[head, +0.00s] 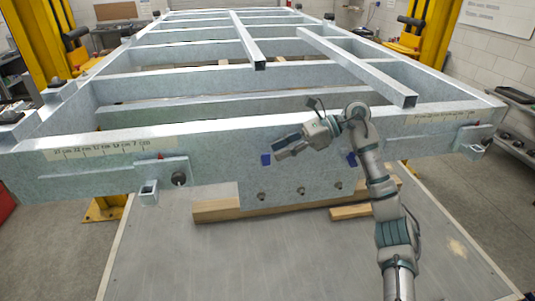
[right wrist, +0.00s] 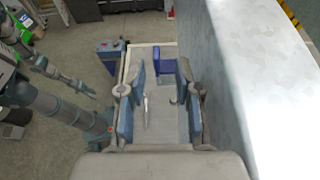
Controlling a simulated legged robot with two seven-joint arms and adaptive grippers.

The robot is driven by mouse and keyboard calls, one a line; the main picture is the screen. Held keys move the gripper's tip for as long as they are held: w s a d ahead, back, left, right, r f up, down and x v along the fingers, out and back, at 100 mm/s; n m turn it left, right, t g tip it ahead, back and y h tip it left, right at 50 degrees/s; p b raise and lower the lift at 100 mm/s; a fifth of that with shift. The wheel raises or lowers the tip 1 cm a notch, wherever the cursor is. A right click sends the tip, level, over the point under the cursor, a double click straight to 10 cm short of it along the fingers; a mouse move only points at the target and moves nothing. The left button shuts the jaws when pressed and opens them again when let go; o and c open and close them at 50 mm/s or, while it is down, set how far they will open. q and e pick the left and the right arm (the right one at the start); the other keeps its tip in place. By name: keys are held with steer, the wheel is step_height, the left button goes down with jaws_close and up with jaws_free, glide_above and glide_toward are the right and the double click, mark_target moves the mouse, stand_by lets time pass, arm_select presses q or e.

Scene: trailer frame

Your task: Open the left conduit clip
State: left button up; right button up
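A small blue clip (head: 265,159) sits on the front face of the grey steel frame, left of middle. It also shows in the right wrist view (right wrist: 164,62), beyond the fingertips. A second blue clip (head: 351,159) is further right, partly hidden by my right arm. My right gripper (head: 280,150) is just right of the left clip, close to the beam face. In the right wrist view its two fingers (right wrist: 160,85) are apart with nothing between them; contact with the clip cannot be told.
The frame's front beam (head: 215,146) stands close beside the right gripper. Studs (head: 302,190) stick out below the clips. A bracket (head: 149,191) is at the left, and wooden blocks (head: 215,211) lie under the beam. The grey platform (head: 240,255) in front is clear.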

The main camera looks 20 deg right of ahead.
mark_target(265, 156)
steer(key=x, duration=0.3)
steer(key=shift+a+f+p, duration=0.1)
steer(key=shift+a+p, duration=0.15)
steer(key=shift+p, duration=0.05)
steer(key=shift+a, duration=0.9)
jaws_close()
arm_select(q)
steer(key=shift+s+r, duration=0.2)
steer(key=shift+r, duration=0.1)
arm_select(e)
steer(key=shift+w+d, duration=0.1)
steer(key=shift+d, duration=0.1)
arm_select(q)
steer(key=shift+f, duration=0.1)
